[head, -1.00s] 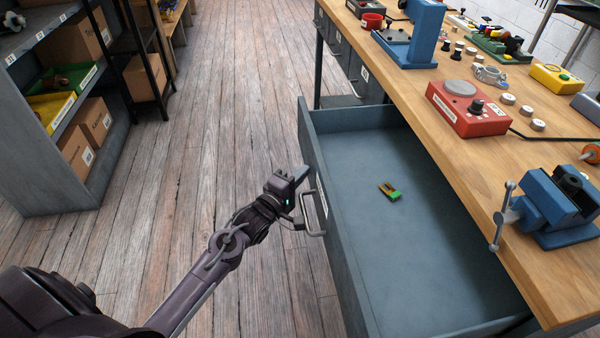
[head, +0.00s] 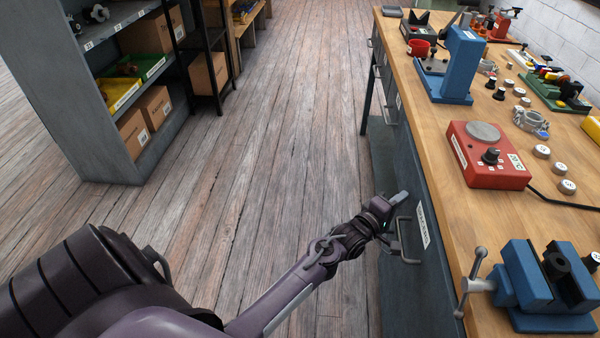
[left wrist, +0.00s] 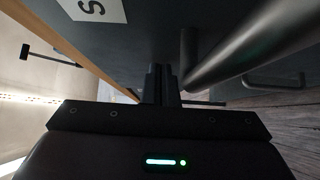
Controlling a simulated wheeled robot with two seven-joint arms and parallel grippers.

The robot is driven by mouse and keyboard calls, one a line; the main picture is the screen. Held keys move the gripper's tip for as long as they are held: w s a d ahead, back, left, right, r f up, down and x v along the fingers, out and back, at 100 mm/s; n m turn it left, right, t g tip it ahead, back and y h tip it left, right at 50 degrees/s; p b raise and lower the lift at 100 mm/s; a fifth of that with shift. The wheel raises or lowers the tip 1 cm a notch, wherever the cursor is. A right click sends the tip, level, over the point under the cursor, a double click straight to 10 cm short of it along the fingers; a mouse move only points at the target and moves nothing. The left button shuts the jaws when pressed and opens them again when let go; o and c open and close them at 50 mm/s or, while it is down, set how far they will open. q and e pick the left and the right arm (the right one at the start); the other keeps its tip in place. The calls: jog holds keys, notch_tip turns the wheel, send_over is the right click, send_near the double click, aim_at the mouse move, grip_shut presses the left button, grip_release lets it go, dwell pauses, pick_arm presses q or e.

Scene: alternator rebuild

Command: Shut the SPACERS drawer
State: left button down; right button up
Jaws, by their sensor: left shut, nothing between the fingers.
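The SPACERS drawer (head: 399,212) is a blue-grey drawer under the wooden bench top. In the head view its front lies about flush under the bench edge, and its inside is hidden. Its label (head: 423,225) and bar handle (head: 404,243) show on the front. My left gripper (head: 400,197) is shut and empty, with its fingertips at the drawer front beside the handle. In the left wrist view the shut fingers (left wrist: 161,80) point at the dark drawer front, beside a thick handle bar (left wrist: 250,50) and under part of a white label (left wrist: 95,8). My right gripper is out of view.
On the bench (head: 455,140) stand a blue vise (head: 540,285), a red box with a knob (head: 487,155), a blue press (head: 460,65) and small parts. Other drawers with handles lie farther along. A shelf (head: 110,165) stands at the left. The floor between is clear.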

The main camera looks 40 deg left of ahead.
pick_arm(q)
jog(key=shift+w+d, duration=0.7)
jog(key=shift+d, duration=0.35)
jog(key=shift+d+r, duration=0.1)
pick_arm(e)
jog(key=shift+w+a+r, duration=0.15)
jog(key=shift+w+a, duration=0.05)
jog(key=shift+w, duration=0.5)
pick_arm(q)
jog(key=shift+d+r, duration=0.1)
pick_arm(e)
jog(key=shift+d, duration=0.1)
